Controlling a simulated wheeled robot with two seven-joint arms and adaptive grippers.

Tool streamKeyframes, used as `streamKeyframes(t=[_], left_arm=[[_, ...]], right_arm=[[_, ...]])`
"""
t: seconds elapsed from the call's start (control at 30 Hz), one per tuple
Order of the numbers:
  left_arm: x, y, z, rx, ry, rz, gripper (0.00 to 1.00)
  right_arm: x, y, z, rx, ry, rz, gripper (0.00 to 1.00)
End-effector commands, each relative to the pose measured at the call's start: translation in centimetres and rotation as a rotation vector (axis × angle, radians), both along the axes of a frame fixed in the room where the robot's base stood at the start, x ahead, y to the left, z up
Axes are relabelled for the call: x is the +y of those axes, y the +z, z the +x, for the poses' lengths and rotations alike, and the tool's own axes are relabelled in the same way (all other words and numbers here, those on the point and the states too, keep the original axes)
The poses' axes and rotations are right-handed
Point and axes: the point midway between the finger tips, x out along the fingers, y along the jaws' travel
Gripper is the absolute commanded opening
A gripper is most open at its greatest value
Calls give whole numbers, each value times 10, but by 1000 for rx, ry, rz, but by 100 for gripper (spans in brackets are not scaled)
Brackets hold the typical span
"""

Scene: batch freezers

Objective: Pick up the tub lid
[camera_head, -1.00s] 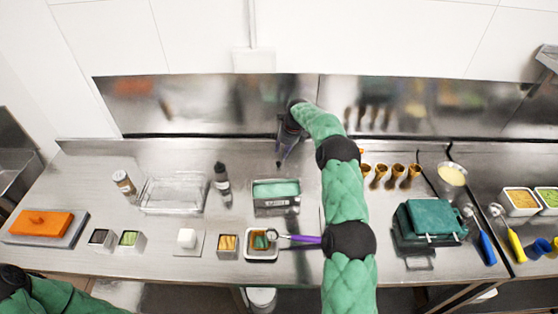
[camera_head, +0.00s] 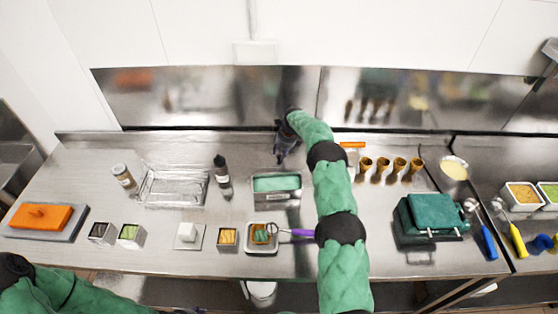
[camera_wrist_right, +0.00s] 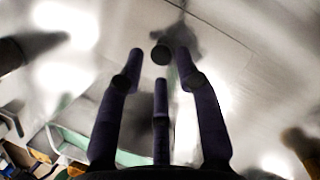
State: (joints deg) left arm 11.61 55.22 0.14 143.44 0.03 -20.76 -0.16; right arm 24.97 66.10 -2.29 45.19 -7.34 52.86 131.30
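The open tub (camera_head: 277,199) is a metal pan with teal contents, in the middle of the counter. My right gripper (camera_head: 281,159) points down behind it, near the back of the counter. In the wrist view the fingers of my right gripper (camera_wrist_right: 160,62) are spread apart. A dark round knob (camera_wrist_right: 160,54) shows between their tips, above a shiny steel surface. It looks like the knob of the tub lid, but the lid's outline is hard to make out against the counter. I cannot tell whether the fingers touch it. My left arm shows at the lower left; its gripper does not.
A dark bottle (camera_head: 222,176) and a clear tray (camera_head: 174,186) stand left of the tub. A small pan (camera_head: 262,245) with a purple-handled scoop (camera_head: 298,232) is in front. Several cones (camera_head: 382,168) and a green waffle iron (camera_head: 432,215) are to the right.

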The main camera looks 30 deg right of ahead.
Motion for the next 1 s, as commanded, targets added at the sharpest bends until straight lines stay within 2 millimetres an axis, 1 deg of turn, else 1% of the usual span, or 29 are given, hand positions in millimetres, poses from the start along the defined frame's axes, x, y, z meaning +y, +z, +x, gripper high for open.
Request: streamKeyframes(t=[0.03,0.2,0.53,0.57,0.6,0.67,0.7,0.8,0.83,0.87,1.0], left_arm=[[0,1,0,0,0,0,56],[0,1,0,0,0,0,56],[0,1,0,0,0,0,56],[0,1,0,0,0,0,56],[0,1,0,0,0,0,56],[0,1,0,0,0,0,56],[0,1,0,0,0,0,56],[0,1,0,0,0,0,56],[0,1,0,0,0,0,56],[0,1,0,0,0,0,56],[0,1,0,0,0,0,56]], right_arm=[[0,-7,1,0,-1,0,34],[1,-22,5,-1,0,0,34],[2,-26,7,-3,-1,-1,34],[2,-26,7,-3,-1,-1,29],[2,-26,7,-3,-1,-1,17],[2,-26,7,-3,-1,-1,0],[2,-26,7,-3,-1,-1,0],[2,-26,7,-3,-1,-1,0],[2,-26,7,-3,-1,-1,29],[2,-26,7,-3,-1,-1,34],[2,-26,7,-3,-1,-1,34]])
